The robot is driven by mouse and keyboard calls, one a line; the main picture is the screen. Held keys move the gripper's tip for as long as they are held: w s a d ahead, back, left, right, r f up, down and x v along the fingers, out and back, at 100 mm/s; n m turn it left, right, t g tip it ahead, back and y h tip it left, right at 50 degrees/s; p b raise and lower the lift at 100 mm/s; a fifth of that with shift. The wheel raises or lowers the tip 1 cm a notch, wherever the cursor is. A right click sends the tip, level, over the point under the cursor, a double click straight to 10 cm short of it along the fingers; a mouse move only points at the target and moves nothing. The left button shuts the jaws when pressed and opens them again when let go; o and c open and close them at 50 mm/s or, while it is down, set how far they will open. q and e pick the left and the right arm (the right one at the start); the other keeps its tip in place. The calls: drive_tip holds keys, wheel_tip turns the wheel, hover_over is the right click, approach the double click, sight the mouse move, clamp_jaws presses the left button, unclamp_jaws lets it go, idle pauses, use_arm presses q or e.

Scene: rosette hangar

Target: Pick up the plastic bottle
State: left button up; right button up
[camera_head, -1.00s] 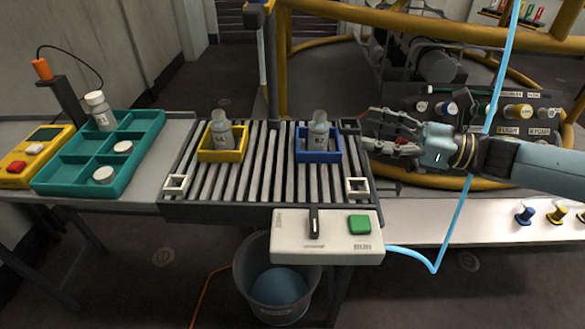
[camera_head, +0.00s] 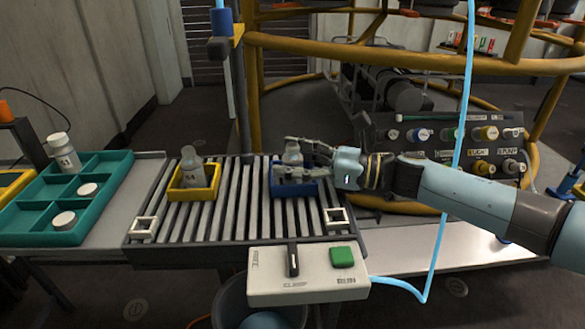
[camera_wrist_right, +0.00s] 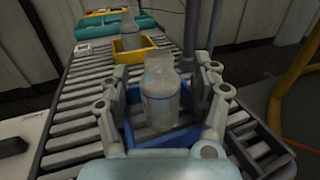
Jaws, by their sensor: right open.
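A clear plastic bottle (camera_head: 292,155) stands upright in the blue tray (camera_head: 311,188) on the roller conveyor. My right gripper (camera_head: 287,160) reaches in from the right with its fingers at the bottle, partly hiding it. In the right wrist view the bottle (camera_wrist_right: 160,92) stands between the open fingers of my right gripper (camera_wrist_right: 160,95), with gaps visible at both sides. A second bottle (camera_head: 191,162) stands in the yellow tray (camera_head: 208,193) to the left; it also shows in the right wrist view (camera_wrist_right: 130,24). My left gripper is out of view.
A teal divided tray (camera_head: 110,185) at the left holds a white bottle (camera_head: 62,150) and white caps. A control box (camera_head: 308,272) with a green button is at the conveyor's front. A blue cable (camera_head: 457,150) hangs across my right arm. A post (camera_head: 238,110) stands behind the conveyor.

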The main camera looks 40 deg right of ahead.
drive_tip(key=c, duration=1)
drive_tip(key=shift+r, duration=0.55)
drive_tip(key=r, duration=0.1)
drive_tip(key=r+p, duration=0.1)
drive_tip(key=s+r+p, duration=0.1)
drive_tip(key=shift+d+r, duration=0.4)
use_arm(q)
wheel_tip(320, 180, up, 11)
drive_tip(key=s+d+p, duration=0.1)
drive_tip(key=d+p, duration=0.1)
drive_tip(key=p, duration=0.9)
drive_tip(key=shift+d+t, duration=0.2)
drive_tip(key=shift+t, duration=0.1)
use_arm(e)
drive_tip(key=s+d+r, duration=0.7)
drive_tip(key=r, duration=0.4)
drive_tip(key=shift+s+d, duration=0.15)
drive_tip(key=shift+s, duration=0.05)
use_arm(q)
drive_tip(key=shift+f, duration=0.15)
